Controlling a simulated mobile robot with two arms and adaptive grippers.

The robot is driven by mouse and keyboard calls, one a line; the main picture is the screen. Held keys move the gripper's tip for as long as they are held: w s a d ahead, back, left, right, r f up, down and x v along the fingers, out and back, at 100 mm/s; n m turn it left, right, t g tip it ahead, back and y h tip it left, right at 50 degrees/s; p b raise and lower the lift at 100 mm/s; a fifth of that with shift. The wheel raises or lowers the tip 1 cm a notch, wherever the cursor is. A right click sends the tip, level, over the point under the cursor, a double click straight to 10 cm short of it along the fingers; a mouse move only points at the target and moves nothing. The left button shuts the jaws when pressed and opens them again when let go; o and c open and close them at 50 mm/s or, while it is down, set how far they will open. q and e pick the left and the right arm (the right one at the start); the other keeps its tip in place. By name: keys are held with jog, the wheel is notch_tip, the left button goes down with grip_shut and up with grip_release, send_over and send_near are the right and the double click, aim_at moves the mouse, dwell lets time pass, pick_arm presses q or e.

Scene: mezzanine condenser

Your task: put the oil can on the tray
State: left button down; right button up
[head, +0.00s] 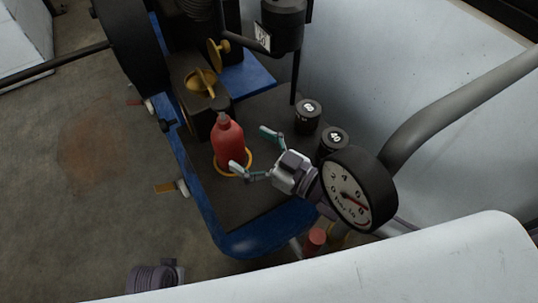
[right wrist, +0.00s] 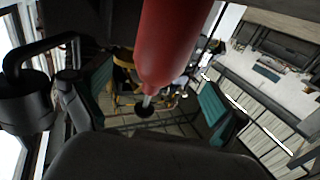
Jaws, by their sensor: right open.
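The oil can (head: 228,142) looks like a red bottle with a dark tip. It stands upright at a yellow ring (head: 219,171) on a dark, blue-edged platform. My right gripper (head: 251,150) is open, just to the right of the can, with its two teal fingertips spread towards it. In the right wrist view the red can (right wrist: 170,42) shows between the open fingers (right wrist: 155,98); I see no grip on it. I cannot make out a separate tray for certain.
A large round gauge (head: 362,192) covers part of my right arm. A brass wing-shaped part (head: 201,83) is behind the can. Bare floor (head: 100,190) lies left.

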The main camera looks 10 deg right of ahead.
jog(key=v, duration=0.5)
jog(key=shift+s+d, duration=0.25)
jog(key=shift+s, duration=0.05)
